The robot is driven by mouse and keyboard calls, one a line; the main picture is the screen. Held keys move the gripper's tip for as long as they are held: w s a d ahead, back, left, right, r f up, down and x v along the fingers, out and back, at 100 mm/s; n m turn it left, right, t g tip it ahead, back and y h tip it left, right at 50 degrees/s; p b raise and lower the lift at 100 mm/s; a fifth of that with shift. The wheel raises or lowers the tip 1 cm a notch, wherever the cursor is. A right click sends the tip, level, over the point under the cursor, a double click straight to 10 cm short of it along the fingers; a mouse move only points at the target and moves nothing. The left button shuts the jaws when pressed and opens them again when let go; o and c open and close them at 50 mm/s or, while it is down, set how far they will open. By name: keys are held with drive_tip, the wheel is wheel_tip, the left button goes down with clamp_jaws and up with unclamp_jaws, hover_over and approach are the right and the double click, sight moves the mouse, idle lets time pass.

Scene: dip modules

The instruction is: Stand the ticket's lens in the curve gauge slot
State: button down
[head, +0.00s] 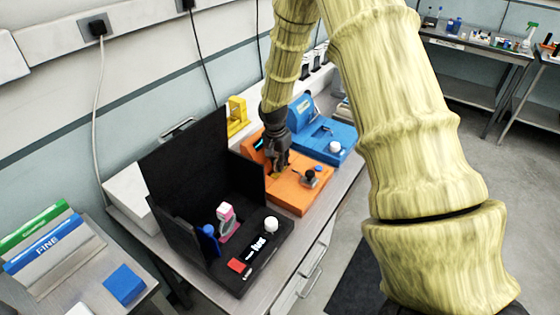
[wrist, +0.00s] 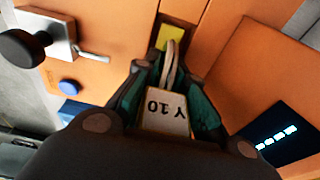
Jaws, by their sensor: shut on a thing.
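My gripper (head: 277,160) reaches down over the orange device (head: 298,190) on the bench. In the wrist view my gripper (wrist: 170,90) is shut on a lens with a pale tab (wrist: 166,121) marked "Y 10", seen upside down. The lens rim is seen nearly edge-on, pointing at a yellow patch (wrist: 171,37) in a recess of the orange device. I cannot tell whether the rim touches the recess. The orange device has a dark display (wrist: 277,148) with cyan marks, a blue button (wrist: 68,87) and a black knob (wrist: 22,48). No ticket can be made out.
A black device (head: 255,262) with tall dark panels stands nearer, holding a pink-topped piece (head: 226,215). A blue device (head: 322,137) stands just beyond the orange one. A yellow stand (head: 237,117) is by the wall. Green and blue racks (head: 44,248) and a blue block (head: 124,285) are at left.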

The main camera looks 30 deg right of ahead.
drive_tip(key=c, duration=1.5)
unclamp_jaws()
drive_tip(key=shift+f, duration=0.15)
drive_tip(key=shift+s+a+r+b, duration=0.2)
drive_tip(key=shift+r+b, duration=0.45)
drive_tip(key=shift+r, duration=1.4)
drive_tip(key=shift+a+r+b, duration=0.35)
drive_tip(key=shift+r+b, duration=0.25)
drive_tip(key=shift+r, duration=1.45)
drive_tip(key=shift+s+a+r+b, duration=0.2)
drive_tip(key=shift+r+b, duration=0.45)
drive_tip(key=shift+r, duration=1.4)
drive_tip(key=shift+w, duration=0.1)
